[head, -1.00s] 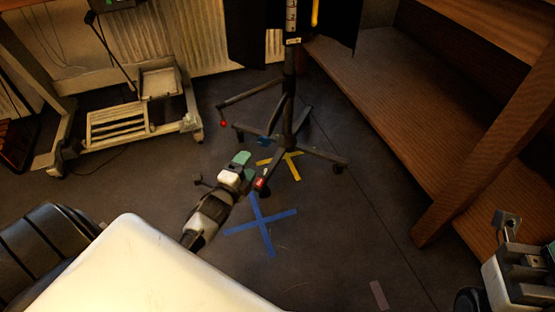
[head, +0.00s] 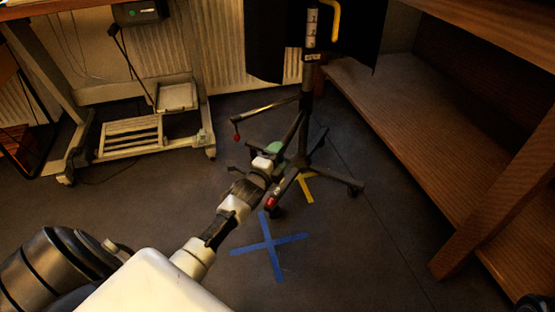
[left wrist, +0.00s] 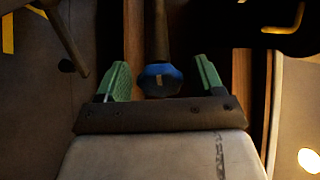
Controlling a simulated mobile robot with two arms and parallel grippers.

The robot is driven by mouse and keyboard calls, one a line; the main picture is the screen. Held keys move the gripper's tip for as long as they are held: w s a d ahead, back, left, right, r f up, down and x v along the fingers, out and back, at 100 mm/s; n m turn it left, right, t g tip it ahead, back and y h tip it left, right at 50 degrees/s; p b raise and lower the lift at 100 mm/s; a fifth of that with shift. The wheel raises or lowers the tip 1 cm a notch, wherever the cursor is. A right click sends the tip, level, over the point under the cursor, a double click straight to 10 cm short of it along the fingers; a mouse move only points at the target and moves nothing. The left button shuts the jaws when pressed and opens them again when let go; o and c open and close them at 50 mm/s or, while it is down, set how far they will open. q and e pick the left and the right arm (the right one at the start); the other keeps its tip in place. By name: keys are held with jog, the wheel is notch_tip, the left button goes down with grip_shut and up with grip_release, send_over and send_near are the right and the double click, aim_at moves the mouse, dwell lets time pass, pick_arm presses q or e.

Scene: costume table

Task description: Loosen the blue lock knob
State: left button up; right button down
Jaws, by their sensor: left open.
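The blue lock knob (left wrist: 161,79) shows in the left wrist view, between the two green fingers of my left gripper (left wrist: 161,82). The fingers are open, with a gap on each side of the knob. In the head view my left gripper (head: 273,160) reaches to the lower part of the dark wheeled stand (head: 308,90), and the knob is hidden behind it there. A dark pole (left wrist: 161,30) runs up from the knob in the wrist view. My right gripper is not in view.
The stand's legs spread over the floor, one with a red-marked end (head: 272,201). A blue tape cross (head: 268,245) and yellow tape (head: 306,188) mark the floor. A wooden bench (head: 400,130) stands right, a white wheeled frame (head: 132,138) left.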

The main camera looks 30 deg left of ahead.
pick_arm(q)
jog(key=shift+c, duration=0.5)
jog(key=c, duration=0.8)
jog(key=shift+n, duration=0.3)
